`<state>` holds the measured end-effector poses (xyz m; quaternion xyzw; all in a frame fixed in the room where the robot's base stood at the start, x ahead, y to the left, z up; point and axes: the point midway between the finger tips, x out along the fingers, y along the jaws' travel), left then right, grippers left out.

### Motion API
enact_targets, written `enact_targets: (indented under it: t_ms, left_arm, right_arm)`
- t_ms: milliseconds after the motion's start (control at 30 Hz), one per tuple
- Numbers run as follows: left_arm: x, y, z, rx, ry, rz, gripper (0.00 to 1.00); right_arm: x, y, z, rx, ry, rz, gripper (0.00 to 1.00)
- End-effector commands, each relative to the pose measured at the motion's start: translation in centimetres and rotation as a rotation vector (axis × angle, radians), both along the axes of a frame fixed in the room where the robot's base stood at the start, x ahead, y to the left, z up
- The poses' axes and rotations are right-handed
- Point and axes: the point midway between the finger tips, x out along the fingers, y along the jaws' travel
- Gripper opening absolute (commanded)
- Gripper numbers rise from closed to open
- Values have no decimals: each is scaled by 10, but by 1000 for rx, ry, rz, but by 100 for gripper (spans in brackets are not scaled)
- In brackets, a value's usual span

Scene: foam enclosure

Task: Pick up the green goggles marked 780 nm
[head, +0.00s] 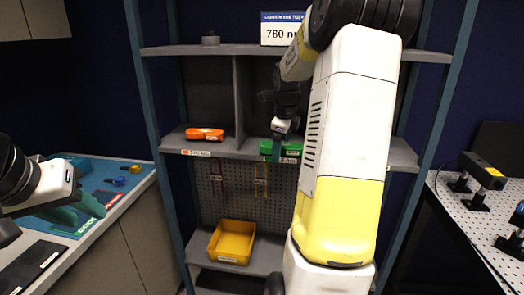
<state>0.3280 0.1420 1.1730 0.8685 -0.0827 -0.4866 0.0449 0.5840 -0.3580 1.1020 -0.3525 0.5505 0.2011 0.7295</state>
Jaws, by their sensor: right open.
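The green goggles (294,148) lie on the middle shelf, in the compartment right of the divider. A label strip is on the shelf edge below them; its text is too small to read. My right gripper (277,151) is at the front of these goggles, its teal fingers open and covering part of them. Whether the fingers straddle or touch the goggles cannot be told. My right arm hides the right part of that compartment. My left gripper (76,212) is over the left counter, away from the shelf; its finger gap is unclear.
Orange goggles (204,134) lie left of the divider (239,100). A 780 nm sign (283,28) stands on the top shelf. A yellow bin (232,242) sits on the lower shelf. A perforated optical table (480,225) with mounts is at right.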

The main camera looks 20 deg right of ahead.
Motion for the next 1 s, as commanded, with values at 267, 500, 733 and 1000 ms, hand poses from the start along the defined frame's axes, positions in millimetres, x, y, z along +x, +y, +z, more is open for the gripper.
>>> enact_targets:
  t_ms: [267, 500, 733, 1000]
  left_arm:
    - [0, 0, 0, 0, 0, 0, 36]
    - [0, 0, 0, 0, 0, 0, 36]
    - [0, 0, 0, 0, 0, 0, 36]
    - [0, 0, 0, 0, 0, 0, 36]
  right_arm:
    - [0, 0, 0, 0, 0, 0, 44]
    - [0, 0, 0, 0, 1, 0, 14]
    - [-1, 0, -1, 1, 2, 0, 14]
    - [0, 0, 11, -1, 0, -1, 0]
